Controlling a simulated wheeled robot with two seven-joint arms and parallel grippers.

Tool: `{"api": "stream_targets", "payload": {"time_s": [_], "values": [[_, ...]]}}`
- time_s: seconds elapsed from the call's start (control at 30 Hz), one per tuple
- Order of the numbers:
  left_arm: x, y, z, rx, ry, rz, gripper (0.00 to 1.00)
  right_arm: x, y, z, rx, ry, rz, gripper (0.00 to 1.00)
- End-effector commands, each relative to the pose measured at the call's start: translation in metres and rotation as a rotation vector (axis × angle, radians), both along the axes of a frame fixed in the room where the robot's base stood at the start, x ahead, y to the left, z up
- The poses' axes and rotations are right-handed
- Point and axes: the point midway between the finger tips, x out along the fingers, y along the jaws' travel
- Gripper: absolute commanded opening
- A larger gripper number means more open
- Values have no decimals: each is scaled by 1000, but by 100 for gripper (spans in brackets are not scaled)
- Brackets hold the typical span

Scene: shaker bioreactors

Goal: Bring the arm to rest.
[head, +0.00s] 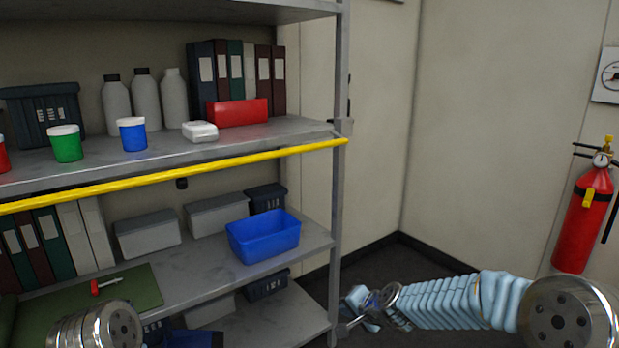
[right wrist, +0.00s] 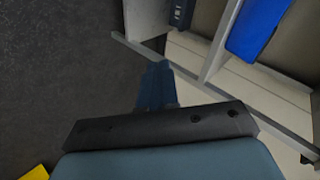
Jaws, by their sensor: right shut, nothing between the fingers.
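My right arm (head: 440,302) comes in from the lower right in a pale blue ribbed sleeve. It reaches left, low beside the shelf's front right post. My right gripper (head: 358,308) is at its end, small and partly hard to make out. In the right wrist view the two blue fingers (right wrist: 156,84) are together, with nothing between them. They are over dark floor near the shelf edge; I cannot tell the exact gap. Part of my left arm (head: 95,326) shows at the lower left of the head view, but its gripper does not show.
A grey shelf unit (head: 338,200) fills the left, with a yellow bar (head: 190,174) across its front. A blue bin (head: 263,238) stands on its middle shelf. A red fire extinguisher (head: 585,225) hangs on the right wall. Dark floor (right wrist: 60,70) lies left of the fingers.

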Motion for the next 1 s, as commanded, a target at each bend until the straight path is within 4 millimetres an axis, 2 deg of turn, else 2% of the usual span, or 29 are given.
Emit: {"api": "stream_targets", "payload": {"time_s": [0.03,0.1,0.17,0.2,0.27,0.3,0.4,0.5,0.63,0.73,1.0], "values": [[0,0,0,0,0,0,28,-19,-5,-43,-52,57,29,0],[0,0,0,0,0,0,28,-50,-12,-96,-126,123,85,0],[0,0,0,0,0,0,28,-82,-16,-139,-179,181,142,0],[0,0,0,0,0,0,28,-106,-19,-165,-211,219,185,0],[0,0,0,0,0,0,28,-144,-23,-200,-249,274,252,0],[0,0,0,0,0,0,28,-171,-24,-219,-269,308,302,0],[0,0,0,0,0,0,28,-233,-25,-254,-292,379,415,0],[0,0,0,0,0,0,28,-282,-23,-272,-292,425,507,0],[0,0,0,0,0,0,28,-318,-20,-280,-284,454,573,0],[0,0,0,0,0,0,28,-326,-20,-281,-280,461,591,0],[0,0,0,0,0,0,28,-325,-20,-281,-281,459,590,0]]}}
